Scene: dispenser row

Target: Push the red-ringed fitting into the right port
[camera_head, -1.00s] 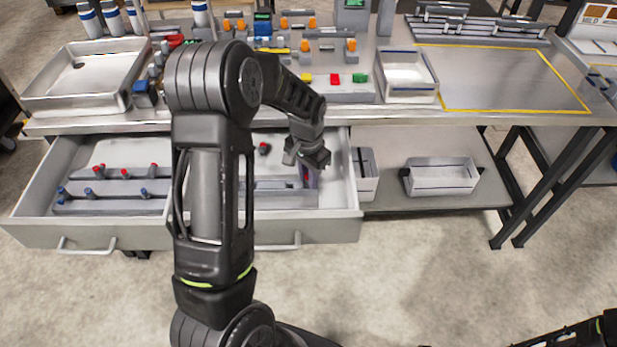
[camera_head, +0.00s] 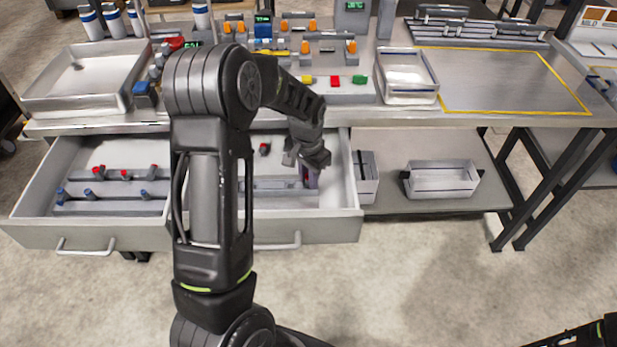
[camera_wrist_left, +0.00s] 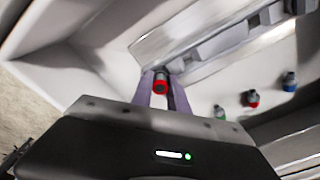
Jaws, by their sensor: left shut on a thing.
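My left gripper (camera_head: 308,172) is down inside the right part of the open drawer. In the left wrist view, its purple fingers (camera_wrist_left: 161,92) are closed around a small grey fitting with a red ring (camera_wrist_left: 160,83). In the head view, the gripper and arm hide most of this fitting. A grey rail with recesses (camera_wrist_left: 205,48) lies just beyond the fingers. I cannot tell which recess is the right port, or whether the fitting touches the rail. My right gripper is out of view.
The open drawer (camera_head: 340,228) has walls close around my left gripper. Red and blue fittings stand on rails in its left part; a loose red-topped one (camera_head: 264,149) is near its back. Several fittings (camera_wrist_left: 253,98) show right of the fingers. The bench edge (camera_head: 450,119) overhangs behind.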

